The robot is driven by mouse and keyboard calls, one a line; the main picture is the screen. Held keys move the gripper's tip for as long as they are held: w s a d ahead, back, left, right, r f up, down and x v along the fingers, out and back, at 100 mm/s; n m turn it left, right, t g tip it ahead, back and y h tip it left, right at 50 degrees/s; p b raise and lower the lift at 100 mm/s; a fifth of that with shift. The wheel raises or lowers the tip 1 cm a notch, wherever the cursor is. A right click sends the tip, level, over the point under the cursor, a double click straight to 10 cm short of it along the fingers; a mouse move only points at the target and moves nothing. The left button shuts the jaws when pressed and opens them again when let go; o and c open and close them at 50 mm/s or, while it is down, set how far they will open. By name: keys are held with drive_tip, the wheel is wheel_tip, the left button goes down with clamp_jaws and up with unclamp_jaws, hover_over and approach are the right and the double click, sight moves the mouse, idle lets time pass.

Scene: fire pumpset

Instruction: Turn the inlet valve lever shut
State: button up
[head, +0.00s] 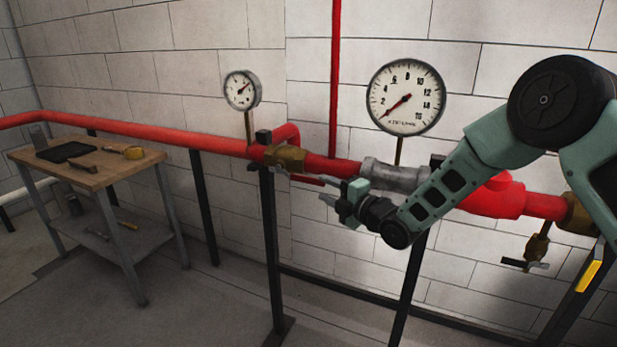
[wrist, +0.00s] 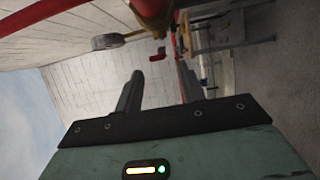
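A brass valve (head: 285,158) sits in the red pipe left of my gripper, and its body shows at the top of the wrist view (wrist: 150,8). Its red lever (head: 306,180) reaches out low on the right side of the valve, close to my fingertips. In the wrist view the red lever (wrist: 157,55) appears beyond the fingers, roughly between their lines. My gripper (head: 324,190) is open and empty, in front of the pipe. In the wrist view the two fingers (wrist: 160,85) are spread apart with nothing between them. The lever looks apart from the fingers.
A small gauge (head: 242,90) and a large gauge (head: 406,97) stand above the pipe (head: 140,131). A smaller brass valve (head: 538,246) hangs at the right. A wooden workbench (head: 95,182) with tools stands at left. Black posts (head: 272,250) support the pipe.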

sight(312, 182)
drive_tip(key=p+x, duration=0.1)
drive_tip(key=x, duration=0.6)
drive_tip(key=shift+c, duration=0.3)
clamp_jaws()
